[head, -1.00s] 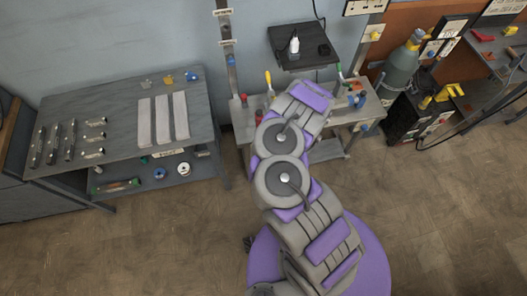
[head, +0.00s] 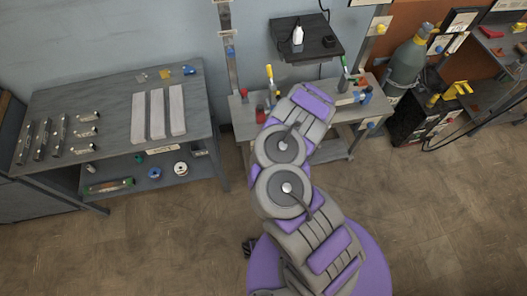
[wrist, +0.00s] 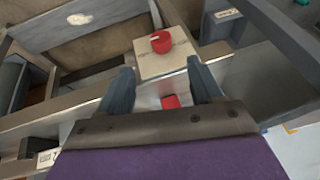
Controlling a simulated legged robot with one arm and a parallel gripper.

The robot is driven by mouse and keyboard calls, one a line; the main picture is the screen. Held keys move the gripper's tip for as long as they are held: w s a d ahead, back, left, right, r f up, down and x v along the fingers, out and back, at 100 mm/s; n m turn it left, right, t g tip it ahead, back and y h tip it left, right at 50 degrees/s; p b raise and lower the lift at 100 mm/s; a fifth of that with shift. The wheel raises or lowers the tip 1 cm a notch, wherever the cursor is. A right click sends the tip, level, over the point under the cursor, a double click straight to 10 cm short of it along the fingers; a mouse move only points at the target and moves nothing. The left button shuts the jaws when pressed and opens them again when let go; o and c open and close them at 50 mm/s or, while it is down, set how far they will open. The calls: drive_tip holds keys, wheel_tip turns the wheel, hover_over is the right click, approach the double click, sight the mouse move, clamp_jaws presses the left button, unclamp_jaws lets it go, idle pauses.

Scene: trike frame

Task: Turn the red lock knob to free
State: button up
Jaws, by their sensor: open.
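In the wrist view a red round knob (wrist: 161,42) with a pale mark on top sits on a beige plate (wrist: 172,60), beyond my fingertips. A second, smaller red piece (wrist: 170,101) shows between my fingers, nearer the palm. I cannot tell for certain which red piece is the lock knob. My gripper (wrist: 161,76) is open, its two dark fingers apart, with nothing visibly clamped. In the head view my arm hides the gripper and part of the workbench (head: 330,153).
A grey table (head: 105,110) with pale bars stands at the left. A dark shelf (head: 306,45) holds a white bottle (head: 297,36). A gas cylinder (head: 409,62) stands at the right. Red and blue items lie on the workbench. The floor in front is clear.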

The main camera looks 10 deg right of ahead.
drive_tip(key=shift+b+x, duration=4.65)
drive_tip(key=shift+x, duration=1)
drive_tip(key=c, duration=1.1)
drive_tip(key=shift+o, duration=0.2)
drive_tip(key=shift+a, duration=0.1)
